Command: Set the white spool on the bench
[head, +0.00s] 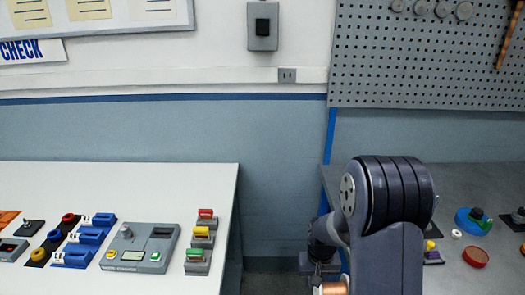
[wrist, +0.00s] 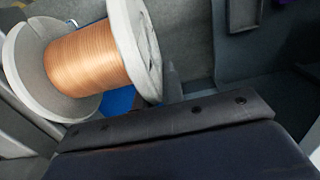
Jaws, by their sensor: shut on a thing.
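The white spool (wrist: 85,67) has pale flanges and is wound with copper-coloured wire. It fills the upper left of the wrist view, tilted. In the head view only a bit of the copper winding (head: 334,288) shows at the bottom edge, below my gripper (head: 318,270). My gripper is shut on the spool and holds it in the gap between the two benches; the contact itself is mostly hidden. The white bench (head: 150,180) is at left and the grey bench (head: 465,185) at right, partly behind my arm.
The white bench carries a grey control box (head: 140,248), blue clamps (head: 90,238) and coloured switches (head: 200,240). The grey bench holds a blue round part (head: 472,221) and a red dish (head: 475,257). The back half of the white bench is clear.

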